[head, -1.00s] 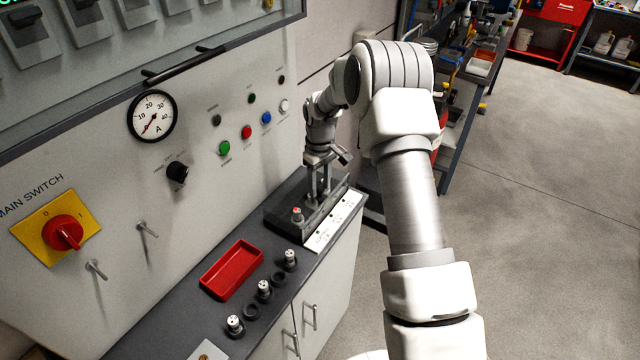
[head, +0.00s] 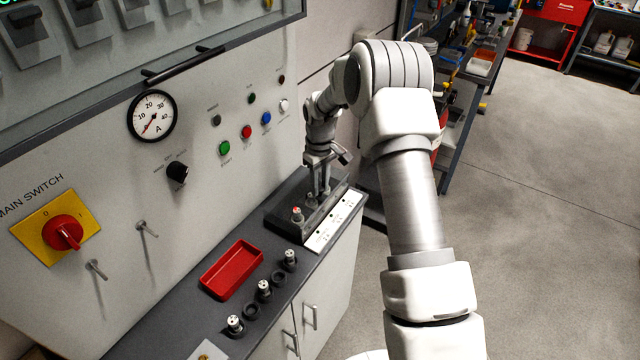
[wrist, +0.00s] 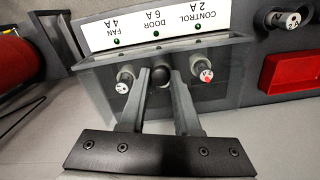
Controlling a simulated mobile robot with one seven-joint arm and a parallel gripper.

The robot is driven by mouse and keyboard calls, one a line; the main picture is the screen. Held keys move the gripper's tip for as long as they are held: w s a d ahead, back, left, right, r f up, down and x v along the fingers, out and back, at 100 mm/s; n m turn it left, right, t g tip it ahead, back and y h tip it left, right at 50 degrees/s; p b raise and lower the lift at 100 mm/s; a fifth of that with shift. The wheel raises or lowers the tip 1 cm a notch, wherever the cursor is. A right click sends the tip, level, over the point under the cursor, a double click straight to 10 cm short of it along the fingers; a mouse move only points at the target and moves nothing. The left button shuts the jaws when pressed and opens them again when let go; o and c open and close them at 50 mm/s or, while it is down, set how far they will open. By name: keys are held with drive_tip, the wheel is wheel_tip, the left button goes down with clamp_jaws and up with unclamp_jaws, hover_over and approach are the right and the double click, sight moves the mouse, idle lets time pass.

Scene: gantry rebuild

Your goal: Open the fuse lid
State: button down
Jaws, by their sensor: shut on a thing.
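The fuse lid (wrist: 228,88) is a see-through grey cover over the fuse box on the bench, and it lies closed. It also shows in the head view (head: 279,214). In the wrist view, a dark round knob (wrist: 160,77) sits on the lid between my fingertips. My gripper (wrist: 163,75) is shut on this knob; it also shows in the head view (head: 319,193), pointing down at the box. Under the lid are a fuse (wrist: 124,84) on the left and a fuse with a red mark (wrist: 205,72) on the right.
A white label strip (head: 333,221) with small green lamps runs along the box's front. A red tray (head: 232,270) and several loose fuses and holders stand nearer on the bench. The panel wall with its red main switch (head: 63,233) rises behind the bench.

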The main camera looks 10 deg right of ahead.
drive_tip(key=shift+w+a+r, duration=0.15)
drive_tip(key=shift+w+r, duration=0.05)
drive_tip(key=shift+r, duration=0.1)
idle(0.6)
drive_tip(key=shift+w+a+r, duration=0.35)
drive_tip(key=shift+r, duration=0.1)
drive_tip(key=w+a+r, duration=0.2)
drive_tip(key=w+a, duration=0.1)
drive_tip(key=w+a+r, duration=0.1)
drive_tip(key=a, duration=0.1)
drive_tip(key=shift+w+r, duration=0.2)
drive_tip(key=shift+w, duration=0.1)
drive_tip(key=shift+w+a, duration=0.5)
drive_tip(key=shift+a, duration=0.05)
drive_tip(key=c, duration=1.2)
unclamp_jaws()
drive_tip(key=o, duration=0.6)
drive_tip(key=shift+d, duration=0.15)
wheel_tip(320, 180, up, 8)
drive_tip(key=shift+f+b, duration=0.2)
drive_tip(key=shift+b, duration=0.4)
